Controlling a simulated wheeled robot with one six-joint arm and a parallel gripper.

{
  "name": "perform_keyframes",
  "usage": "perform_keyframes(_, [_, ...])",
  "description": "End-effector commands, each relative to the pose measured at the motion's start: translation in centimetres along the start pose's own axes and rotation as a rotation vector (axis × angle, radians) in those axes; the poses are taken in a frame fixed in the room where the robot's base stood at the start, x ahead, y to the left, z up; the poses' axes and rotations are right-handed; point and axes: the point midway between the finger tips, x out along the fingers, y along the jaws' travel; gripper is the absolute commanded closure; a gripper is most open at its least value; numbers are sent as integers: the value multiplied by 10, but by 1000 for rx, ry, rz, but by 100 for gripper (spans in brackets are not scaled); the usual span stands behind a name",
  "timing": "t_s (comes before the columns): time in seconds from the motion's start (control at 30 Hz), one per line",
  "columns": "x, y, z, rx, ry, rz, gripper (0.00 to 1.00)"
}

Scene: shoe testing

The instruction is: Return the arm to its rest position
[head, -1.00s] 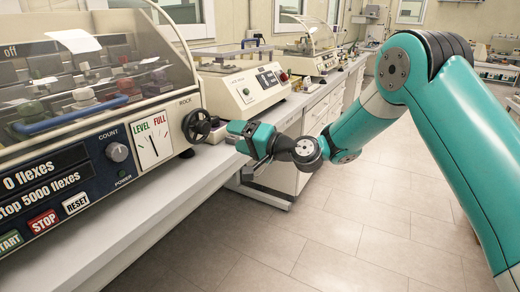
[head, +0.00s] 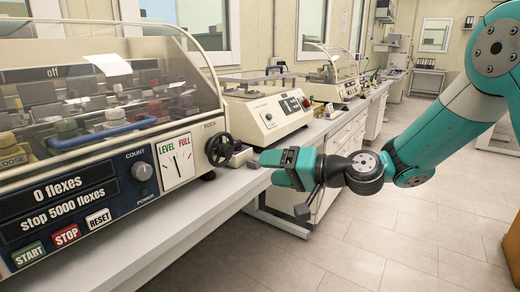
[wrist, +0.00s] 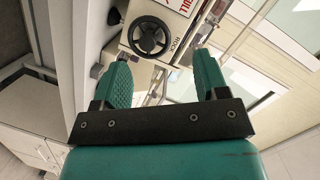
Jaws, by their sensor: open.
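My gripper (head: 262,168) is teal and dark grey and hangs in front of the bench edge, just right of the flex machine's black hand wheel (head: 220,149). In the wrist view my gripper (wrist: 160,80) shows two teal fingers wide apart with nothing between them. The hand wheel (wrist: 149,37) appears beyond the fingers, apart from them. My teal arm (head: 445,140) reaches in from the right side of the head view.
The flex machine (head: 165,172) stands on the bench (head: 150,235) at left, with a clear cover and a panel reading "0 flexes". A second cream machine (head: 265,115) stands behind it. The floor (head: 380,240) at right is open.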

Motion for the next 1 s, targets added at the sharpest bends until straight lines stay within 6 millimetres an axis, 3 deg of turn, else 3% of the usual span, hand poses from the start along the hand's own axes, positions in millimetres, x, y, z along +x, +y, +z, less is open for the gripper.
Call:
perform_keyframes(0.03, [-9,-32,12,-64,-89,29,33])
perform_keyframes(0.2, [-60,-87,77,-242,-418,204,33])
perform_keyframes(0.4, [-149,-118,139,-357,-723,435,33])
perform_keyframes(0.5, [-187,-123,158,-374,-820,525,33])
perform_keyframes(0.6, [-211,-125,170,-377,-878,584,33])
perform_keyframes(0.73, [-223,-125,177,-375,-908,614,33])
perform_keyframes(1.0, [-223,-125,177,-374,-910,615,33])
